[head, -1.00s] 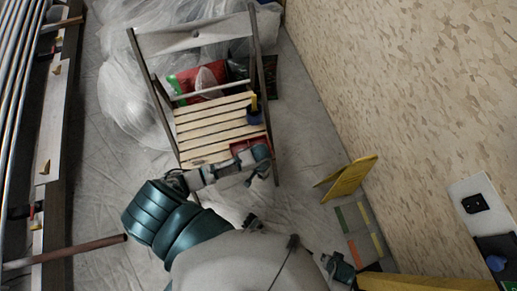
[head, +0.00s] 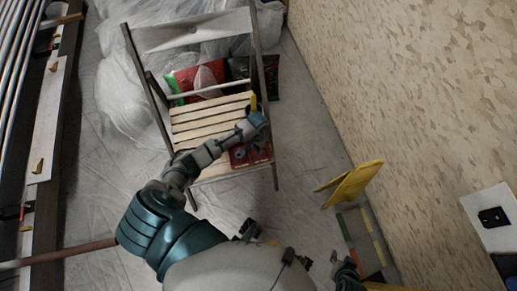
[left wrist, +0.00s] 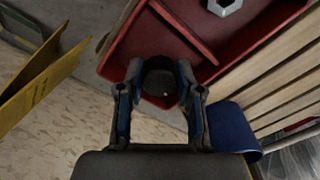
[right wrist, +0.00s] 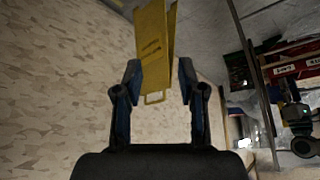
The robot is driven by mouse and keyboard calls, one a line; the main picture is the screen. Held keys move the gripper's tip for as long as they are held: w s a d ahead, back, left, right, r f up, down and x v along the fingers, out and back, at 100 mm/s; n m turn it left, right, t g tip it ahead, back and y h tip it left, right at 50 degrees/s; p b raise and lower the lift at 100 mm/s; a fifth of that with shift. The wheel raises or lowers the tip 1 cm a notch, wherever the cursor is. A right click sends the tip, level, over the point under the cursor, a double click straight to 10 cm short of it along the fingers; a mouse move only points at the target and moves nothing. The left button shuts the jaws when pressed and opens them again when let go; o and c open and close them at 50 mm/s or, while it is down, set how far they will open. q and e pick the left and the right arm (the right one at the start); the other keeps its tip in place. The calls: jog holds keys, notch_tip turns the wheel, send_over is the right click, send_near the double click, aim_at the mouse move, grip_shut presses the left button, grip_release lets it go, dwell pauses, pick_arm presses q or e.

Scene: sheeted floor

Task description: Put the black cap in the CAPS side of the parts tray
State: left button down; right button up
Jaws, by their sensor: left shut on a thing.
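The black cap (left wrist: 160,82) is between the fingertips of my left gripper (left wrist: 158,78), which is shut on it. The red parts tray (head: 263,157) lies on the front of the slatted chair seat. In the left wrist view the cap is in front of the tray's near compartment, left of its divider (left wrist: 180,28); its height above the tray floor is unclear. A metal nut (left wrist: 224,6) sits beyond the divider. White labels show on the tray (right wrist: 290,66) in the right wrist view, too small to read surely. My right gripper (right wrist: 159,70) is open and empty.
A yellow folding sign (head: 352,184) stands on the floor to the right, before the patterned wall. Plastic sheeting and bags (head: 195,78) lie behind the chair.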

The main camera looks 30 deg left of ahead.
pick_arm(q)
notch_tip(320, 180, down, 3)
jog(key=shift+r+b, duration=0.1)
jog(key=shift+b, duration=0.35)
pick_arm(e)
jog(key=w, duration=0.1)
jog(key=w+a+t, duration=0.1)
jog(key=w+r+t, duration=0.1)
jog(key=w, duration=0.1)
jog(key=shift+a+y, duration=0.2)
jog(key=shift+y, duration=0.1)
pick_arm(q)
jog(key=c, duration=0.8)
grip_release()
jog(key=shift+o, duration=0.2)
